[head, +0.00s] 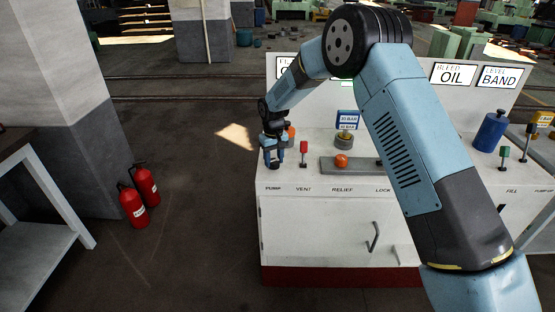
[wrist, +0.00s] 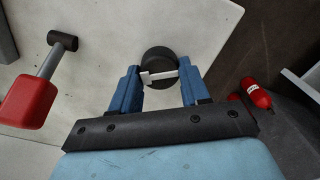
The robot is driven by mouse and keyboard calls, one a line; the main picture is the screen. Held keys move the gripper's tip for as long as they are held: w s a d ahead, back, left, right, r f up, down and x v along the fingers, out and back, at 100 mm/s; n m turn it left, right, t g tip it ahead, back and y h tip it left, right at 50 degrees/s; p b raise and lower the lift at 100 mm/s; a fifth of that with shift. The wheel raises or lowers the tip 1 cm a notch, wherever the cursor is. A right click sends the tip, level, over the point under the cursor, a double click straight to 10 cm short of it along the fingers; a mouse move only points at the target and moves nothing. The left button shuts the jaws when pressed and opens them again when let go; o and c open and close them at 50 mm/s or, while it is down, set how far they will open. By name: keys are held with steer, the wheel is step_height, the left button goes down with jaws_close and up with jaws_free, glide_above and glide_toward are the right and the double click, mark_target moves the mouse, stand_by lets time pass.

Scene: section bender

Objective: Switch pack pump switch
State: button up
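The pump switch is a round dark knob with a pale bar across its face (wrist: 158,76). In the wrist view it lies ahead of my gripper (wrist: 160,72), between the two blue fingertips. The fingers stand apart, one near each end of the bar. I cannot tell whether they touch it. In the head view my gripper (head: 273,162) points down at the left front of the white console (head: 330,225), just above the PUMP label (head: 273,188). The knob is mostly hidden there by the fingers.
The red-handled VENT lever (head: 303,150) stands close to the right of my gripper; it also shows in the wrist view (wrist: 28,101). An orange knob (head: 341,160) on a grey plate is further right. Two red extinguishers (head: 134,205) stand on the floor at left.

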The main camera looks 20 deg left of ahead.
mark_target(275, 160)
steer(key=o, duration=0.4)
steer(key=shift+w+d, duration=0.25)
steer(key=shift+w, duration=0.05)
steer(key=shift+o, duration=0.3)
steer(key=shift+s, duration=0.1)
steer(key=shift+a, duration=0.1)
step_height(275, 160, up, 14)
steer(key=shift+f, duration=0.2)
